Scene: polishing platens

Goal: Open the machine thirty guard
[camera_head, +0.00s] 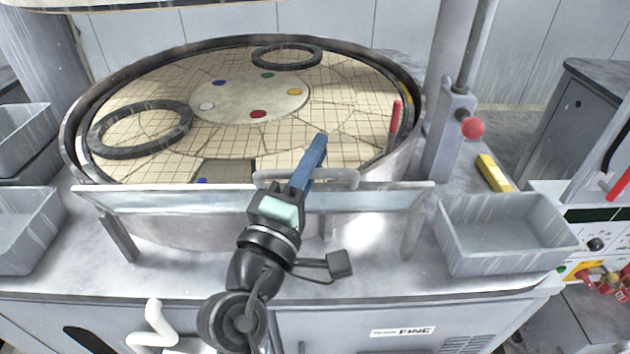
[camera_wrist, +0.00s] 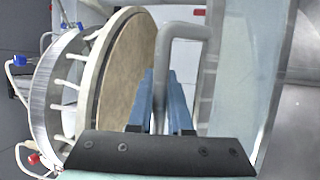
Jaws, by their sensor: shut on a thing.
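The machine's guard (camera_head: 385,197) is a low, pale, see-through panel on legs across the front of the round polishing platen (camera_head: 340,120). A grey bar handle (camera_head: 345,179) is fixed at the middle of its top edge. My gripper (camera_head: 312,160) has blue fingers and is shut on this handle. In the wrist view the handle (camera_wrist: 183,31) bends down between the two blue fingers (camera_wrist: 160,100), and the guard panel (camera_wrist: 240,80) fills the right side. The fingers hide the gripped part of the handle in the head view.
Grey rings (camera_head: 140,130) lie on the platen. An empty grey bin (camera_head: 510,225) stands at the right, with a yellow block (camera_head: 493,173) behind it. More bins (camera_head: 25,230) are at the left. A column with a red knob (camera_head: 473,128) stands right of the platen.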

